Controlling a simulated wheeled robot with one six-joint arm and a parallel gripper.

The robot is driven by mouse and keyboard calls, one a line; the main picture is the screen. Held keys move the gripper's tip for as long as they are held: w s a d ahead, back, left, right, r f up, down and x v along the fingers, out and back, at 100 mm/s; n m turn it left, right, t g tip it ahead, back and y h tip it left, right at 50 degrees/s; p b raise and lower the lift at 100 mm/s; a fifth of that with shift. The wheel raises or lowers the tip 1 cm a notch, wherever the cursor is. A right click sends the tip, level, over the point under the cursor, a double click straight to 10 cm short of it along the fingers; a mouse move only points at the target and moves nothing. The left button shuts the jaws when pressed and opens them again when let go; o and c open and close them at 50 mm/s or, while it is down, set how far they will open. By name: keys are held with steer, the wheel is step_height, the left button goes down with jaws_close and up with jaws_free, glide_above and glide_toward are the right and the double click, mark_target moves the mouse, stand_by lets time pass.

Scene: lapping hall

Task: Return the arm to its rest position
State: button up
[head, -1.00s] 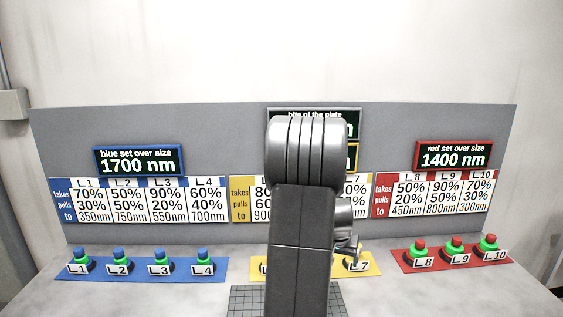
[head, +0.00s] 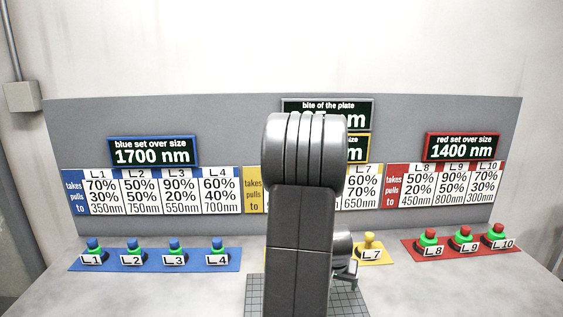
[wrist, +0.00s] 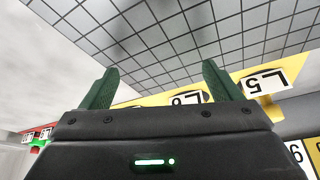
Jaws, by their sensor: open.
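My arm stands upright in the middle of the head view and hides part of the board and the yellow set. My gripper (wrist: 160,85) shows in the wrist view with its two green fingers apart and nothing between them. In the head view only a small part of the gripper (head: 350,272) shows, low at the right of my arm, above the gridded plate (head: 257,290). The gridded plate also fills the top of the wrist view (wrist: 190,35). The wrist picture looks upside down, with labels L5 and L6 inverted on the yellow mat (wrist: 215,98).
Blue-topped buttons L1 to L4 stand on a blue mat (head: 75,262) at left. Yellow L7 (head: 369,243) stands right of my arm. Red-topped L8 to L10 stand on a red mat (head: 415,252). A grey board (head: 220,125) with signs stands behind. The front-left table (head: 130,295) is clear.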

steer(key=shift+f, duration=0.6)
steer(key=shift+w, duration=0.1)
